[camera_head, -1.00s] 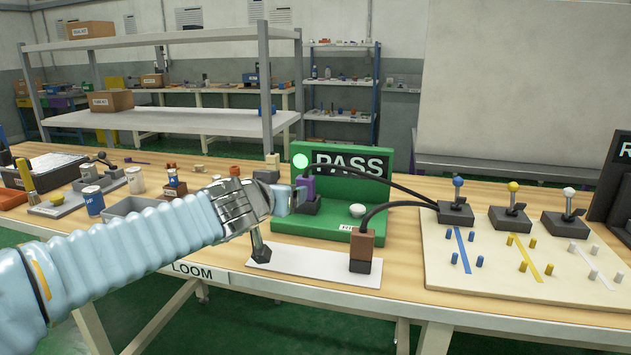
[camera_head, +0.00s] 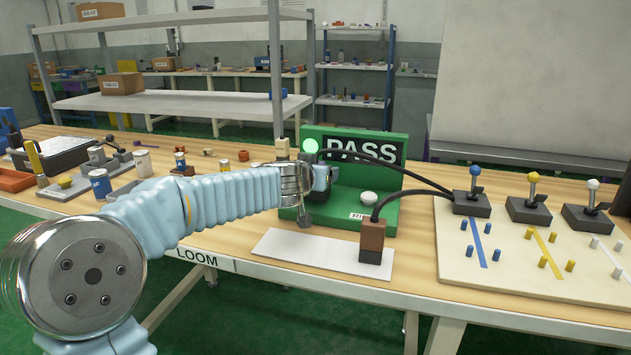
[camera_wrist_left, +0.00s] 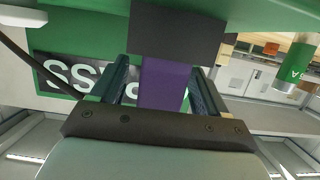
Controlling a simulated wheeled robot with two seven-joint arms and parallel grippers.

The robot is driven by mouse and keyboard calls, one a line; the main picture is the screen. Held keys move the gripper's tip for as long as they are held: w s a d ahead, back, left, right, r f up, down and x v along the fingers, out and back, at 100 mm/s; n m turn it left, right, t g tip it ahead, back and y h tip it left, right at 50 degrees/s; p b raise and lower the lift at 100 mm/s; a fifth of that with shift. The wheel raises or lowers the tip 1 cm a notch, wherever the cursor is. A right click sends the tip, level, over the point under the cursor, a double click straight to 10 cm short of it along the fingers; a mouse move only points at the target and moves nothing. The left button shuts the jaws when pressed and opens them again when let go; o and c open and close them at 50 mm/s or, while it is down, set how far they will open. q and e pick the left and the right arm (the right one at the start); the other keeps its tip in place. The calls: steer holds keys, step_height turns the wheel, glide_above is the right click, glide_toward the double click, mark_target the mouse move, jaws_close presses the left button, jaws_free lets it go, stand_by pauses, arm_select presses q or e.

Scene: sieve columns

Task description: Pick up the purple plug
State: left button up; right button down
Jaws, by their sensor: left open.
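The purple plug (camera_wrist_left: 163,83) shows in the left wrist view, its near end between my left fingers and its far end at a dark block (camera_wrist_left: 175,35). My left gripper (camera_wrist_left: 158,88) is open, with one finger on each side of the plug; small gaps show beside it. In the head view my left gripper (camera_head: 322,179) is at the left part of the green PASS stand (camera_head: 394,205) and hides the plug. A black cable (camera_head: 400,172) leads from there to the right. My right gripper is not in view.
A brown plug (camera_head: 372,236) on a black base stands at a white strip (camera_head: 310,250). A board with several levers and pegs (camera_head: 500,262) lies to the right.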

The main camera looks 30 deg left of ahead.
arm_select(q)
steer(key=shift+w+a+f, duration=0.15)
steer(key=shift+w+a, duration=0.05)
steer(key=shift+w, duration=0.4)
steer(key=c, duration=1.1)
